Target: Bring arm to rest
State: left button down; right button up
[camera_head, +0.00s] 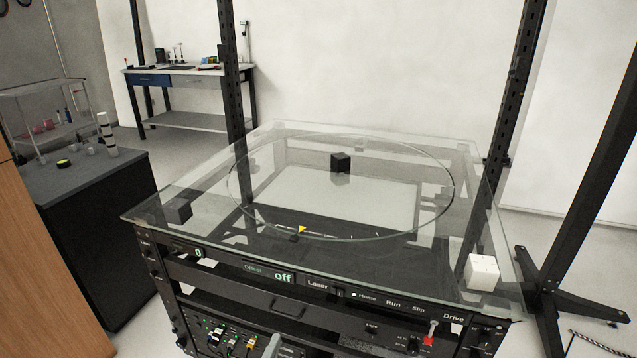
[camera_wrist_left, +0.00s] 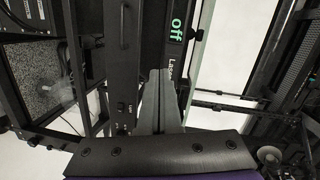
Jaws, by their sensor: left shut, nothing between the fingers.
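My left gripper (camera_head: 275,342) shows only as a small grey piece at the bottom edge of the head view, in front of the turntable cabinet's lower panel. In the left wrist view its two grey fingers (camera_wrist_left: 160,78) lie together, shut and empty, in front of the dark cabinet front with the green "off" display (camera_wrist_left: 177,30). My right gripper is in neither view. Most of my left arm is out of the picture.
The glass-topped turntable (camera_head: 255,140) carries a black cube (camera_head: 341,162) inside its ring and a white cube (camera_head: 482,272) at the right front corner. A control panel (camera_head: 315,284) runs along its front. A dark side cabinet (camera_head: 85,165) stands left.

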pick_arm(q)
jog(key=s+a+f+n+g+y, duration=0.3)
jog(key=s+a+n, duration=0.1)
jog(key=a+n, duration=0.25)
jog(key=s+a+f+n+g, duration=0.1)
jog(key=s+f+n+g, duration=0.1)
jog(key=s+n+g, duration=0.55)
jog(key=s+f+n+g, duration=0.2)
jog(key=s+f+n, duration=0.15)
jog(key=s, duration=0.75)
notch_tip(320, 180, up, 25)
jog(key=w+t+p, duration=0.1)
jog(key=w+p, duration=0.1)
jog(key=p, duration=1.9)
jog(key=shift+t+p, duration=0.3)
jog(key=shift+t, duration=0.05)
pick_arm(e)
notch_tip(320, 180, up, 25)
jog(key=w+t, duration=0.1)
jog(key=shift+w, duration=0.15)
pick_arm(q)
jog(key=shift+a+n, duration=0.1)
jog(key=shift+n, duration=0.15)
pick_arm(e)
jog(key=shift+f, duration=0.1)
